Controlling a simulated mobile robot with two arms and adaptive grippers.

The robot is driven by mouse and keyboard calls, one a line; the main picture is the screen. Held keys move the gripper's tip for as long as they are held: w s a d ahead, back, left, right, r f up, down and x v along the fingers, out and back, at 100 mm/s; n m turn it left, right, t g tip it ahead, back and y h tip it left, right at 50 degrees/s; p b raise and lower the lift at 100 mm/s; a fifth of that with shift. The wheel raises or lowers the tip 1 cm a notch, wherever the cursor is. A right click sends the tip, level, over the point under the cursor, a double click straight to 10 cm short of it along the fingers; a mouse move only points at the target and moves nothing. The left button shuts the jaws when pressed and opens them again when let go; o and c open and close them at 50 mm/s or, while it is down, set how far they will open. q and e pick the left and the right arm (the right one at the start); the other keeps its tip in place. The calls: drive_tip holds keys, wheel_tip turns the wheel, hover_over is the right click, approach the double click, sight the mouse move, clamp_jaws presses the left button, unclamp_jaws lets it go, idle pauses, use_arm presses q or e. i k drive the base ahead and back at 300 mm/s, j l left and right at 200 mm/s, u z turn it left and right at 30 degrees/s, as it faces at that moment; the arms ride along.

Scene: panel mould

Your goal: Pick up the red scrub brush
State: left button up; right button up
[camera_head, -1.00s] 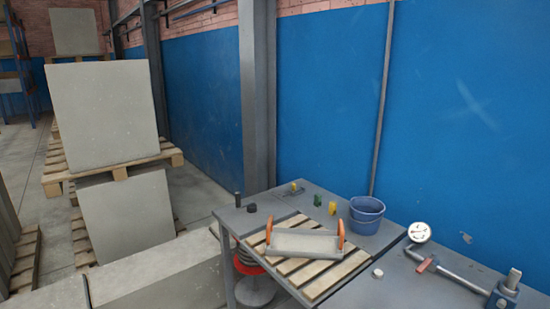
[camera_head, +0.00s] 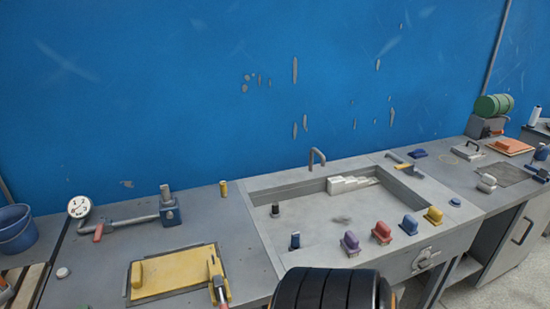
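A red scrub brush (camera_head: 381,233) stands on the front rim of the sunken grey basin (camera_head: 300,215) in the worktop. It is between a purple brush (camera_head: 350,243) on its left and a blue brush (camera_head: 409,225) on its right. A yellow brush (camera_head: 433,215) is further right. Neither of my grippers is in view.
A tap (camera_head: 316,158) stands behind the basin. To the left are a yellow panel (camera_head: 172,277), a dial gauge (camera_head: 80,207) and a blue bucket (camera_head: 16,229). A blue wall closes the back. On the right is an orange block (camera_head: 509,146).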

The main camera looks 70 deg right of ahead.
sight(382, 233)
drive_tip(key=z, duration=3.15)
